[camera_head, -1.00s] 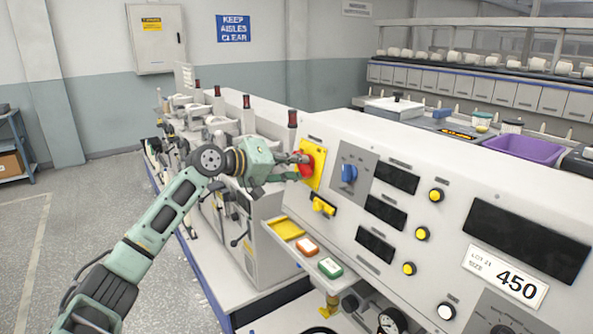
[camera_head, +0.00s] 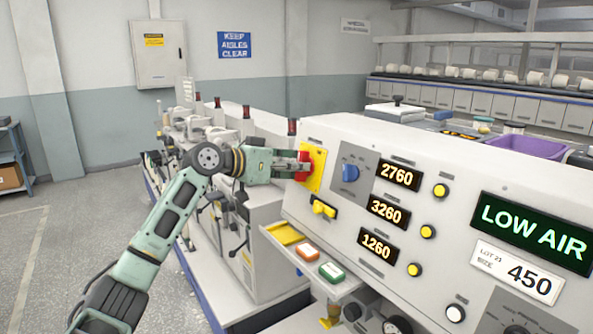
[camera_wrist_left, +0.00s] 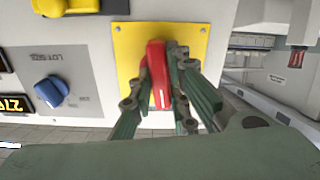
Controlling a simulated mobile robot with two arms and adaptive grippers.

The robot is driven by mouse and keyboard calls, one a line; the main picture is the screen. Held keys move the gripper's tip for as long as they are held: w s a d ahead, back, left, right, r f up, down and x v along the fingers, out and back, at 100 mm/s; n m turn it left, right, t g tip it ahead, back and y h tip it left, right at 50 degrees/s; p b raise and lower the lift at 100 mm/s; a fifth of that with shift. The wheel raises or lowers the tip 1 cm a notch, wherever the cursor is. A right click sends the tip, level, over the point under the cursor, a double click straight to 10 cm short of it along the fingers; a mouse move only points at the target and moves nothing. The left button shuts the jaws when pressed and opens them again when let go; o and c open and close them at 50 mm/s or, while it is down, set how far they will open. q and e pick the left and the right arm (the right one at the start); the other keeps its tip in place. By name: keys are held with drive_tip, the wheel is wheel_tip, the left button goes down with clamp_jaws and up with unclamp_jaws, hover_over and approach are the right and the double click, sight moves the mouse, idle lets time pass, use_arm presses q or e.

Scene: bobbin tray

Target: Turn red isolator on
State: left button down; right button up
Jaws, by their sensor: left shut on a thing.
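The red isolator handle (camera_head: 303,166) sits on a yellow plate (camera_head: 317,170) at the left end of the machine's white panel. My left gripper (camera_head: 296,167) is at the handle, with its arm coming in from the left. In the left wrist view the red handle (camera_wrist_left: 157,72) stands between the green fingers on the yellow plate (camera_wrist_left: 128,45), and the fingers are shut on it. The panel displays (camera_head: 387,212) are lit with orange numbers, and a large green display (camera_head: 532,230) reads LOW AIR. My right gripper is not in view.
A blue knob (camera_head: 350,172) is right of the yellow plate, and a yellow switch (camera_head: 323,209) is below it. Spindles with dark red tops stand behind my gripper.

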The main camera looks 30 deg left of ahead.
use_arm(q)
drive_tip(key=shift+f+m, duration=0.2)
drive_tip(key=shift+m, duration=0.7)
drive_tip(key=c, duration=1.7)
unclamp_jaws()
drive_tip(key=shift+r, duration=0.15)
drive_tip(key=shift+s, duration=0.1)
drive_tip(key=v, duration=1.2)
drive_tip(key=shift+a, duration=0.1)
